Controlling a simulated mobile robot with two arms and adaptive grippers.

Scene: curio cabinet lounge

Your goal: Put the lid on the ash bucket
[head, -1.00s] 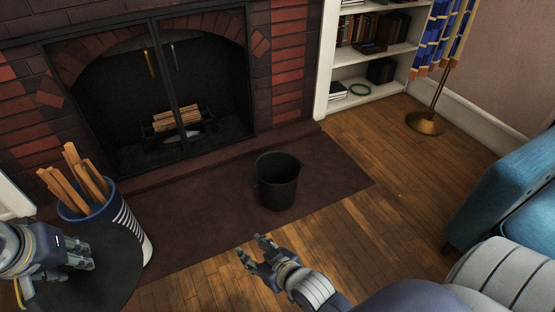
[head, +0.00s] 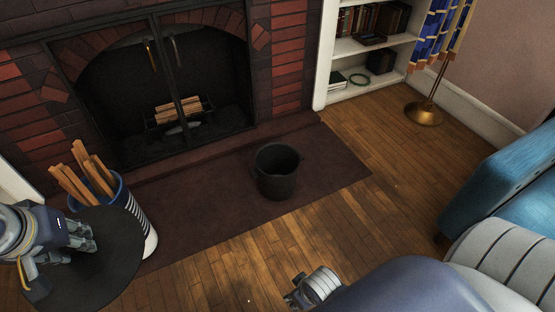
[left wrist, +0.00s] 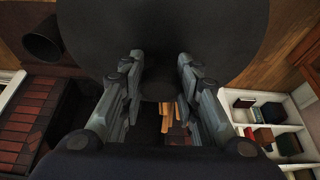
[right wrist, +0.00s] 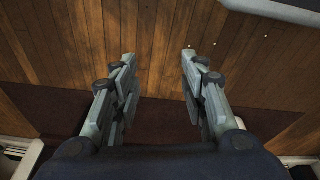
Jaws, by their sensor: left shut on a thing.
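The ash bucket (head: 277,180) is a black, open-topped pail standing upright on the dark hearth slab. The lid (head: 95,275) is a wide black disc at the lower left of the head view. My left gripper (head: 84,238) is shut on the lid and holds it raised, well to the left of the bucket. The left wrist view shows the lid (left wrist: 225,25) close up, with its grip part between the fingers (left wrist: 160,88). The bucket (left wrist: 42,38) is at upper left there. My right gripper (head: 293,299) is at the bottom edge; its fingers (right wrist: 158,75) are apart and empty.
A blue and white striped container (head: 135,222) of wood sticks stands partly behind the lid. The fireplace (head: 165,90) is behind the bucket. A blue sofa (head: 510,180) and lamp base (head: 424,112) are at right. Wooden floor (head: 350,215) in front of the hearth is clear.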

